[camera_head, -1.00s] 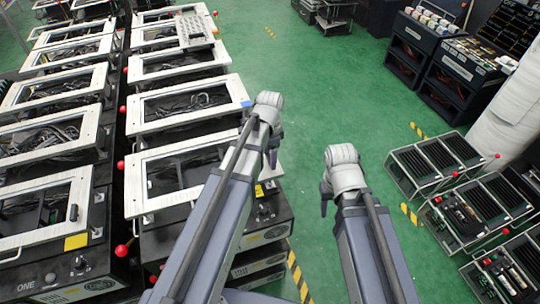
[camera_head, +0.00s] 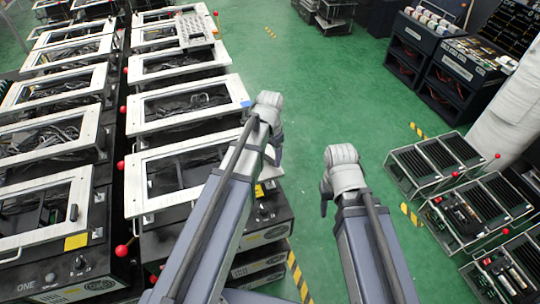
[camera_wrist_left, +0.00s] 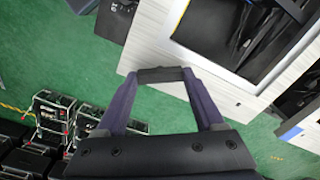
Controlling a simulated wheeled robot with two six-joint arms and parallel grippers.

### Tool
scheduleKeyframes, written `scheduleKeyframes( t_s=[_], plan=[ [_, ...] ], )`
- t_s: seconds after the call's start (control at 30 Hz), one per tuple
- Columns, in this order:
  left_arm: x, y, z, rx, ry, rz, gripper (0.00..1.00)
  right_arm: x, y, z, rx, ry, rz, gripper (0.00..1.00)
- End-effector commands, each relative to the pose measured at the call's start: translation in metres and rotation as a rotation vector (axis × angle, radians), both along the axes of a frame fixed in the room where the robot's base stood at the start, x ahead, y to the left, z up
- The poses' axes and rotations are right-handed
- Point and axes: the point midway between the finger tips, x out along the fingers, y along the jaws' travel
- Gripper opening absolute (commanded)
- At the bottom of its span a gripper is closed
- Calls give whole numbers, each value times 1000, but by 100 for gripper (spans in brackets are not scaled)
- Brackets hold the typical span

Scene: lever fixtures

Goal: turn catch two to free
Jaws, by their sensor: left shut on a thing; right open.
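My left gripper (camera_wrist_left: 161,76) shows in the left wrist view with its fingers on both ends of a short dark bar, the catch handle (camera_wrist_left: 160,74). The handle lies beside the pale frame (camera_wrist_left: 150,45) of a fixture. In the head view my left gripper (camera_head: 272,157) is mostly hidden by its own arm, at the right edge of the nearest fixture (camera_head: 137,190) in the second row. That fixture's catch is hidden there. My right gripper (camera_head: 324,203) is open and empty over the green floor.
Fixture ONE (camera_head: 50,240) stands at the left, with a dark handle (camera_head: 73,212) on its frame. Red-knobbed levers (camera_head: 122,250) stand between the rows. Black racks (camera_head: 440,165) stand at the right. The green floor (camera_head: 325,100) between is clear.

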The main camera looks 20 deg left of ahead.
Motion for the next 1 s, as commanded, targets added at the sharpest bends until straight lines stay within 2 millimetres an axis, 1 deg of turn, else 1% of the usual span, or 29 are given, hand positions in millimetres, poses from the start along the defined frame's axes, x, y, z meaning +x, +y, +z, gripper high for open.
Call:
scheduleKeyframes(
  t_s=[0.6, 1.0],
  plan=[
    [-1, 0, 0, 1, 3, 583, 14, 0, 0, 0, 0, 0, 0, 50],
    [-1, 0, 0, 0, 3, 891, 14, 0, 0, 0, 0, 0, 0, 50]
  ],
)
